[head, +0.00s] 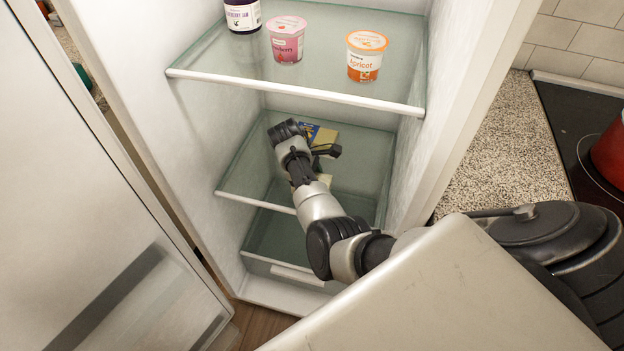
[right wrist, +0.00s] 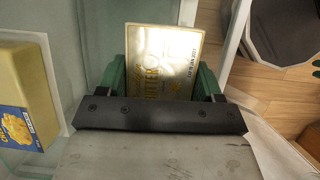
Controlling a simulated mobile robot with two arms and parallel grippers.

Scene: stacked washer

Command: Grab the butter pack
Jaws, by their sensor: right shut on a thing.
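The butter pack (right wrist: 165,55), pale with gold lettering, is between the green fingers of my right gripper (right wrist: 160,78) in the right wrist view. The gripper is shut on it, with a finger at each side. In the head view my right arm reaches into the fridge at the middle shelf, and the gripper (head: 326,152) is partly hidden by the wrist. A small pale yellow patch (head: 325,180) just below it appears to be the butter pack. My left gripper is not in view.
A yellow pack with a blue label (head: 323,136) lies behind the gripper on the glass middle shelf (head: 250,185); it also shows in the right wrist view (right wrist: 22,95). Apricot (head: 366,58) and pink cups (head: 287,42) and a jam jar (head: 242,14) stand above. The open door (head: 90,180) is left.

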